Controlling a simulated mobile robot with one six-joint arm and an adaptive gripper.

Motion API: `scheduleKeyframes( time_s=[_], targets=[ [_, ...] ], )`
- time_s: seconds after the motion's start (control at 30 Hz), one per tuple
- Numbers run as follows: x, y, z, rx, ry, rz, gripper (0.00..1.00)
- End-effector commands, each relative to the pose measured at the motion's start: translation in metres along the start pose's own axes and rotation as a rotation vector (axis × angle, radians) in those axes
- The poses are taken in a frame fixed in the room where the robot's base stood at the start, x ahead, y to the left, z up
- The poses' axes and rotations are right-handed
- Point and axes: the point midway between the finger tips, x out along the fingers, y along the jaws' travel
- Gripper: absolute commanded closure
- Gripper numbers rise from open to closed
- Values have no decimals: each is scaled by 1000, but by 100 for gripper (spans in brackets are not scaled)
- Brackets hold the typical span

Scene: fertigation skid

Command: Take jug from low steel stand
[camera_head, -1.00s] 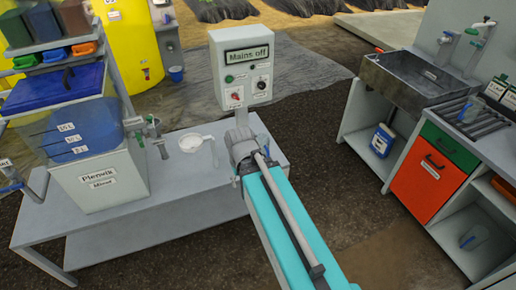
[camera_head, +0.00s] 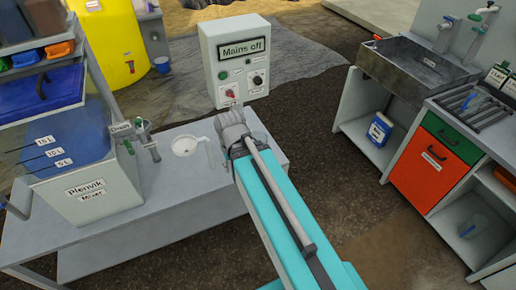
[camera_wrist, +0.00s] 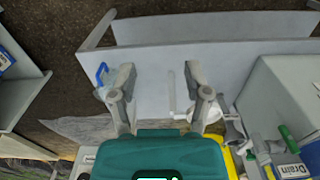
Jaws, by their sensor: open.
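A clear jug with a blue handle (camera_wrist: 102,74) shows in the wrist view at the left end of the low grey steel stand (camera_wrist: 240,52). My left finger partly covers it, so it lies at the outer side of that finger, not between the fingers. In the head view the stand (camera_head: 120,225) shows too, but my arm hides much of the jug's end of it. My gripper (camera_wrist: 160,80) is open and empty above the stand. I cannot tell whether a finger touches the jug.
The Plenvik mixer box (camera_head: 95,195) stands on the stand's left part, and a white round dish (camera_head: 186,145) lies near my wrist. A "Mains off" control box (camera_head: 240,65) rises just beyond my gripper. A sink unit (camera_head: 412,72) stands at the right, across open floor.

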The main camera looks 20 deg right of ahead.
Motion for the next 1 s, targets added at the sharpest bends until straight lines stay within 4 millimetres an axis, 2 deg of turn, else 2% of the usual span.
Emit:
scheduleKeyframes(
  time_s=[0.27,0.47,0.67,1.0],
  targets=[
    [1,0,0,0,0,2,37],
    [12,4,-5,-2,2,30,37],
    [39,20,-18,-3,6,110,37],
    [96,50,-51,-22,19,329,37]
  ],
)
